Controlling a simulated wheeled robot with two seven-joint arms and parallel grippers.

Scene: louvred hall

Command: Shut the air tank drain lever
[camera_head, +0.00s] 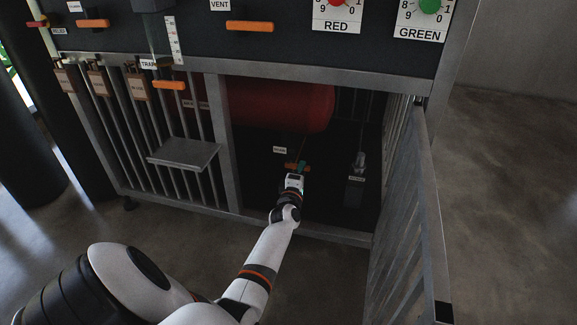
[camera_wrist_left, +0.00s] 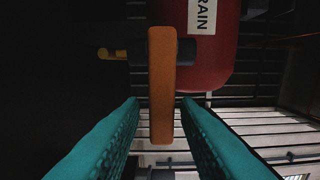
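The air tank (camera_head: 285,105) is a red cylinder inside the dark lower bay of the cabinet. Its drain lever shows in the left wrist view as an orange bar (camera_wrist_left: 162,85) hanging straight down from a dark valve body, with a small brass-coloured piece (camera_wrist_left: 112,54) to the left. My left gripper (camera_head: 297,168) reaches into the bay at the lever, which it mostly hides in the head view. In the left wrist view its teal fingers (camera_wrist_left: 160,105) are open, one on each side of the lever, with a visible gap on both sides. My right gripper is not in view.
A barred gate (camera_head: 408,215) stands open on the right of the bay. A grey frame rail (camera_head: 330,233) crosses below my forearm. A small metal fitting (camera_head: 359,162) stands right of the gripper. Other orange levers (camera_head: 249,26) are on the panel above. A grey shelf (camera_head: 185,153) juts out left.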

